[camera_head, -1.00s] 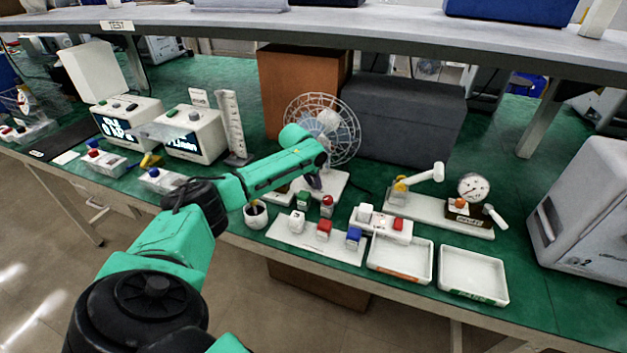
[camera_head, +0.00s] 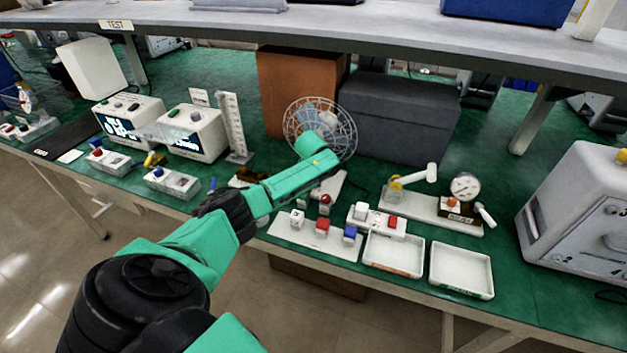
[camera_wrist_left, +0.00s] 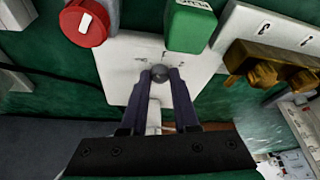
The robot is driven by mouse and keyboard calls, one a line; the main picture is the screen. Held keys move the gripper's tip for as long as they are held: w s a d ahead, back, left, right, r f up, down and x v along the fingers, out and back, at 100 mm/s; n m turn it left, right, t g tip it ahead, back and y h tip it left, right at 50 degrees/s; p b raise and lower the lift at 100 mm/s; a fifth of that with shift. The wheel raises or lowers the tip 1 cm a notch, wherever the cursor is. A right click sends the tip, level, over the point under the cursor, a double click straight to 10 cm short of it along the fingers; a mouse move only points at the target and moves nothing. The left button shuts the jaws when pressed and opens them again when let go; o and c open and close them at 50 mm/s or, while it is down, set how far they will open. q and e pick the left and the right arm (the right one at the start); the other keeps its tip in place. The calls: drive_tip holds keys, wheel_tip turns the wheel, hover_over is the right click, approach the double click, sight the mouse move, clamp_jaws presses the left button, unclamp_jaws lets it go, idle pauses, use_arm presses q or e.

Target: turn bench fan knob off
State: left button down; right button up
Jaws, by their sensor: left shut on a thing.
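The bench fan (camera_head: 313,115) with its round wire cage stands at mid-bench in the head view. Part of its white base (camera_head: 332,188) shows beyond my left arm, and the base also fills the middle of the left wrist view (camera_wrist_left: 128,65). A small dark round knob (camera_wrist_left: 159,72) sits on that base. In the head view my arm hides the fingers and the knob. The knob's pointing direction cannot be told. My right gripper is not in view.
A red-capped block (camera_wrist_left: 84,23) and a green block (camera_wrist_left: 191,25) stand close to the fingers, with a brass part (camera_wrist_left: 262,68) to the right. In the head view, a switch plate (camera_head: 290,232), white trays (camera_head: 461,270) and a gauge stand (camera_head: 430,207) lie to the right.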

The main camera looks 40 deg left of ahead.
use_arm(q)
drive_tip(key=c, duration=0.7)
unclamp_jaws()
drive_tip(key=v, duration=1.4)
drive_tip(key=shift+s+r, duration=0.15)
drive_tip(key=shift+r, duration=0.1)
